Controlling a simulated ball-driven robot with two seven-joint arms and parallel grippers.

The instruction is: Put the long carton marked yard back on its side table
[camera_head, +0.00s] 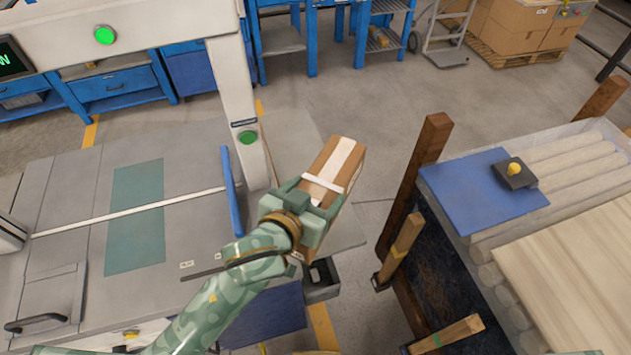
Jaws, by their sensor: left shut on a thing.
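The long brown carton (322,183) has a pale strip along its top and a thin white band across it. It is in the middle of the camera_head view, tilted, with its far end up and to the right. My left gripper (311,200) is shut on its near part and hides some of it. I cannot read a yard mark on it. The carton shows over the right end of a grey machine table (345,232); I cannot tell whether they touch. Which surface is the side table is not clear. My right gripper is not in view.
A white machine post (237,100) and blue guard (232,190) stand left of the carton. At right, a timber-post rack (428,145) holds pale rollers, boards and a blue panel (482,190). Clear floor lies behind. Blue benches (115,88) and stacked boxes (520,28) stand farther back.

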